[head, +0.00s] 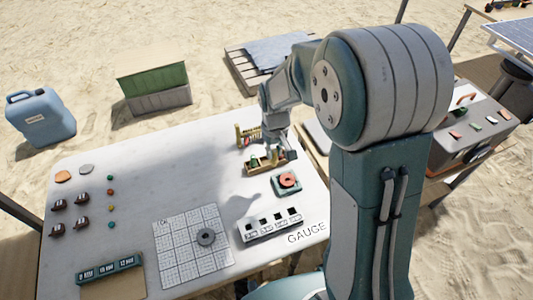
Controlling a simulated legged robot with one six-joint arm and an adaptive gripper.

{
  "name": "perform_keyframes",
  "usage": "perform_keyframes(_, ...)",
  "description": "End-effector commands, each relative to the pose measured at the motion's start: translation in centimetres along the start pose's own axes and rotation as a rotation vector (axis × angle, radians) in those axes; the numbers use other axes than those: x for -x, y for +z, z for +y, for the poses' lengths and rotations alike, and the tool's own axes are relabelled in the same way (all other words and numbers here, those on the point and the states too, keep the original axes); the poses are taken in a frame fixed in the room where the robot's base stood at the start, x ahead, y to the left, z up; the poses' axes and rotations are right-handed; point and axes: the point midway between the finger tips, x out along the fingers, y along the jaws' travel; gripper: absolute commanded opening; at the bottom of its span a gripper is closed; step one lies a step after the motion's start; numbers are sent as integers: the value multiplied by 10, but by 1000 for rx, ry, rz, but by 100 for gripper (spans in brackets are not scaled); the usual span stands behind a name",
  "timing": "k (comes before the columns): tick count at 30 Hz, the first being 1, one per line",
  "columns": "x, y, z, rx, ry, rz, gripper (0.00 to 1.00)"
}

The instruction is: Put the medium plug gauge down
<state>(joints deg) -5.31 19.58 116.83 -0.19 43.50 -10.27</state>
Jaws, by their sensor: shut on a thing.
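My gripper (279,153) is shut, pointing down over a small wooden rack (263,165) near the back right of the white table. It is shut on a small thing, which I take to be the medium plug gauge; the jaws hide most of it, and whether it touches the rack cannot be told. A small green piece (253,160) stands at the left of the rack.
A beaded frame (246,134) stands behind. The table's middle is clear.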

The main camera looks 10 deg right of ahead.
Motion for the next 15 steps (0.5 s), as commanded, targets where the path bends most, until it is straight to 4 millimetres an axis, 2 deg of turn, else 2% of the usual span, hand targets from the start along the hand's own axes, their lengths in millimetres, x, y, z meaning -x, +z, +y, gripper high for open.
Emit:
perform_keyframes(5,-18,-35,7,0,0,-2,0)
perform_keyframes(12,-55,-63,12,0,0,-3,0)
perform_keyframes(15,-64,-71,14,0,0,0,0)
